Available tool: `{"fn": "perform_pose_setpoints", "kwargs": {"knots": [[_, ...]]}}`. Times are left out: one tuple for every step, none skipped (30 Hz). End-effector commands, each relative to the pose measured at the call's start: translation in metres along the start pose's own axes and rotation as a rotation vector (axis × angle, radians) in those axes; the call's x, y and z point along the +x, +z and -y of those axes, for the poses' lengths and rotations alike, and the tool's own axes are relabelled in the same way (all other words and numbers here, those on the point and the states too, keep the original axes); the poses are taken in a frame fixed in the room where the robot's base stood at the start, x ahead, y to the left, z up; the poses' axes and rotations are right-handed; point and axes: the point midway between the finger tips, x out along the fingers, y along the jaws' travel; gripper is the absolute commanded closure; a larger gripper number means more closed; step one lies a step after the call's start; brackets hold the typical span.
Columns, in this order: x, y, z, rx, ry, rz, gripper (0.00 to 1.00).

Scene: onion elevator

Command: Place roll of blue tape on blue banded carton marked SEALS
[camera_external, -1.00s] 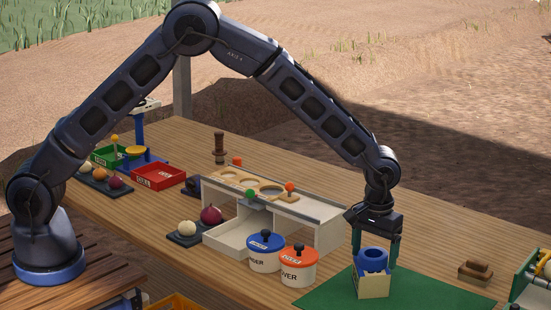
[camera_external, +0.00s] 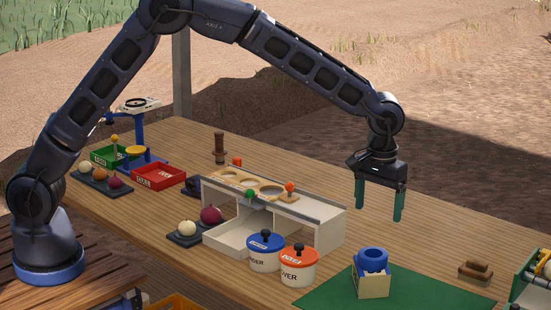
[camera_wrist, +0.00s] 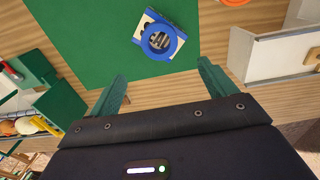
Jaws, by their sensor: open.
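The roll of blue tape (camera_external: 373,259) lies on top of the small blue-banded carton (camera_external: 375,285), which stands on the green mat. In the wrist view the blue ring of tape (camera_wrist: 159,39) lies flat on the carton (camera_wrist: 141,22), with the carton's corners showing around it. The carton's SEALS marking cannot be read. My gripper (camera_external: 379,215) hangs above and behind the carton, its green fingers apart with nothing between them. The fingers (camera_wrist: 161,84) are also spread and empty in the wrist view, clear of the tape.
The green mat (camera_external: 430,293) has bare room around the carton. Left of it stand a blue-lidded pot (camera_external: 264,262), an orange-lidded pot (camera_external: 298,278) and a pale sorting stand (camera_external: 325,235). A brown block (camera_external: 475,272) and a green box (camera_external: 530,287) are at the right.

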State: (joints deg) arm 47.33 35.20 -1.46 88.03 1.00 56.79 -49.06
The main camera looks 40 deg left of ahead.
Motion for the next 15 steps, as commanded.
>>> {"fn": "perform_pose_setpoints", "kwargs": {"knots": [[-0.002, -0.001, 0.002, -0.001, 0.001, -0.001, 0.16], [-0.005, -0.002, 0.005, -0.001, 0.002, -0.003, 0.16], [-0.01, -0.004, 0.011, -0.002, 0.005, -0.005, 0.16], [-0.014, -0.005, 0.016, -0.002, 0.006, -0.007, 0.16], [-0.021, -0.007, 0.024, -0.004, 0.009, -0.01, 0.16], [-0.03, -0.01, 0.035, -0.005, 0.014, -0.015, 0.16], [-0.038, -0.012, 0.045, -0.004, 0.017, -0.02, 0.16], [-0.046, -0.014, 0.056, -0.005, 0.021, -0.024, 0.16], [-0.058, -0.016, 0.071, -0.005, 0.026, -0.031, 0.16], [-0.067, -0.018, 0.084, -0.005, 0.03, -0.036, 0.16], [-0.076, -0.019, 0.096, -0.005, 0.033, -0.041, 0.16], [-0.087, -0.02, 0.112, -0.005, 0.037, -0.048, 0.16], [-0.094, -0.02, 0.124, -0.005, 0.04, -0.053, 0.16], [-0.103, -0.02, 0.136, -0.004, 0.044, -0.059, 0.16], [-0.112, -0.019, 0.152, -0.005, 0.047, -0.066, 0.16]]}}
